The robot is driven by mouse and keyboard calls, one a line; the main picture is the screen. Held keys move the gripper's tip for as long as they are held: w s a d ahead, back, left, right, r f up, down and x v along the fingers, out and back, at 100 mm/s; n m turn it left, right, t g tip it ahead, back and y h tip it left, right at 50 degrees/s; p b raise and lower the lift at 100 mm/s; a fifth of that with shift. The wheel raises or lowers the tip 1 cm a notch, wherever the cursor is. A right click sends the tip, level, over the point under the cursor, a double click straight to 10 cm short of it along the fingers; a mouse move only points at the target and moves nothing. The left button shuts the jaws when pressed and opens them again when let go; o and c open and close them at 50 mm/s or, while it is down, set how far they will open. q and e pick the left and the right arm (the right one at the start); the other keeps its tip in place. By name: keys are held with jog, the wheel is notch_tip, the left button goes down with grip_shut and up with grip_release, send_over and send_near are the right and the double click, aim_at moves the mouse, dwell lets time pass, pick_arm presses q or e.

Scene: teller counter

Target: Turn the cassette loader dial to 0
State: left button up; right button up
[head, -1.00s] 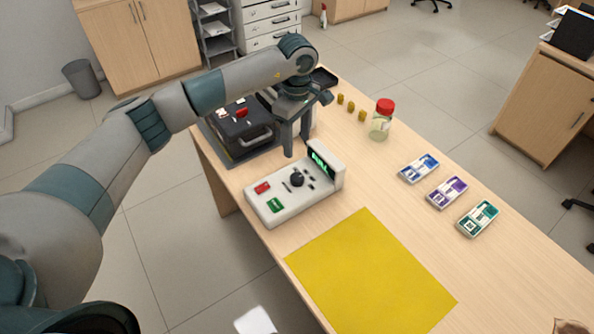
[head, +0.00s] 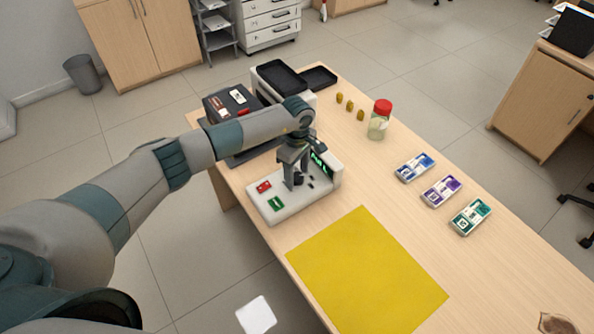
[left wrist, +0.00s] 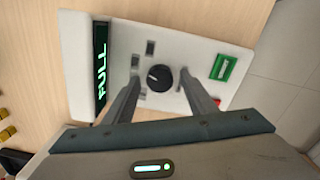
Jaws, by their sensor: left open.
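The cassette loader (head: 290,198) is a white box on the counter with a red button, a green button and a raised display. In the left wrist view its panel (left wrist: 200,52) shows a black round dial (left wrist: 159,77) with a white pointer mark, and the display (left wrist: 101,70) reads "FULL". Small dark marks surround the dial; their labels are too small to read. My left gripper (head: 294,181) is open and points down over the panel, its fingers on either side of the dial (head: 299,179). I cannot tell whether they touch it. My right gripper is not in view.
A yellow mat (head: 368,270) lies in front of the loader. Three cassettes, the nearest green (head: 471,216), lie to the right. A red-lidded jar (head: 379,119) and yellow pieces (head: 350,106) stand behind. A black cash box (head: 232,102) and trays are at the back left.

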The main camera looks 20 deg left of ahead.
pick_arm(q)
jog(key=c, duration=1)
jog(key=shift+c, duration=0.2)
